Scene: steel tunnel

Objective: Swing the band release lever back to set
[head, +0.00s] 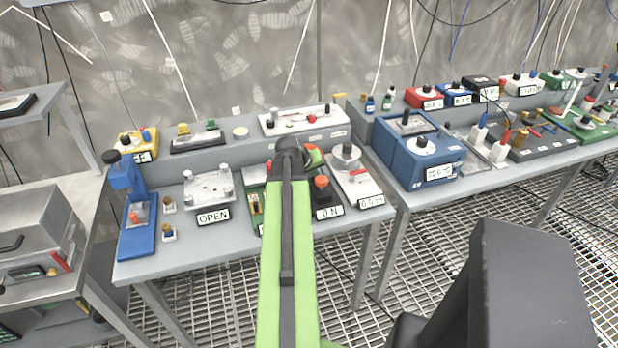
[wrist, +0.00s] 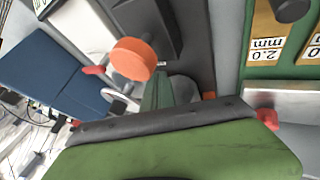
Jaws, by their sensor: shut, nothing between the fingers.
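An orange-red round knob on a dark base (head: 321,183), labelled what looks like "0 N", stands on the grey bench just right of my arm; I take it to be the lever, but no label confirms this. In the wrist view an orange knob (wrist: 133,58) stands above a dark base. My gripper (wrist: 158,90) is shut and empty, close to that knob on its lower right. I cannot tell if they touch. In the head view my green arm hides the gripper and part of the bench.
A white plate device labelled OPEN (head: 207,188) and a blue press (head: 136,210) stand to the left. A white device with a grey dial (head: 346,158) stands close on the right, then a blue box (head: 418,155). The bench front (head: 190,255) is clear.

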